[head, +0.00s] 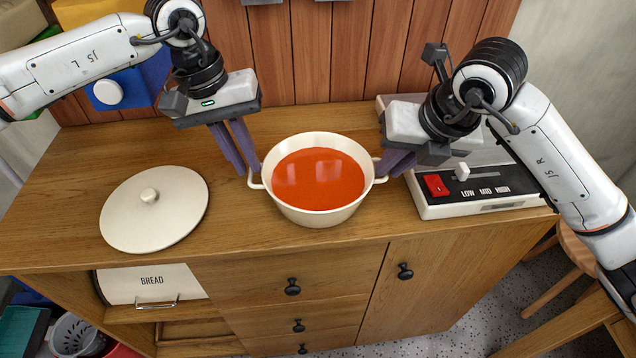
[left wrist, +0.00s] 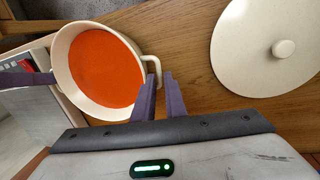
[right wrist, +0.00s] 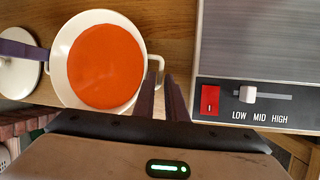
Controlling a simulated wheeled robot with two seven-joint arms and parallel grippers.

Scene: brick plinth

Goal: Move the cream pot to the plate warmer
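The cream pot (head: 312,214), full of orange-red soup, sits upright at the middle of the wooden cabinet top. My left gripper (head: 248,170) is shut on its left handle, which shows between the fingertips in the left wrist view (left wrist: 158,76). My right gripper (head: 384,170) is shut on its right handle, seen between the fingers in the right wrist view (right wrist: 160,80). The fingers partly hide both handles. The plate warmer (head: 480,205) stands to the right of the pot, with a red switch, a white slider and LOW MID HIGH marks. My right arm hides part of its grey plate (right wrist: 250,40).
A round cream lid (head: 155,215) with a knob lies on the cabinet top (head: 230,240) at the left. A bread bin (head: 152,284) sits in the open shelf below. A wood-panelled wall (head: 310,60) stands behind. A wooden stool (head: 575,250) is at the right.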

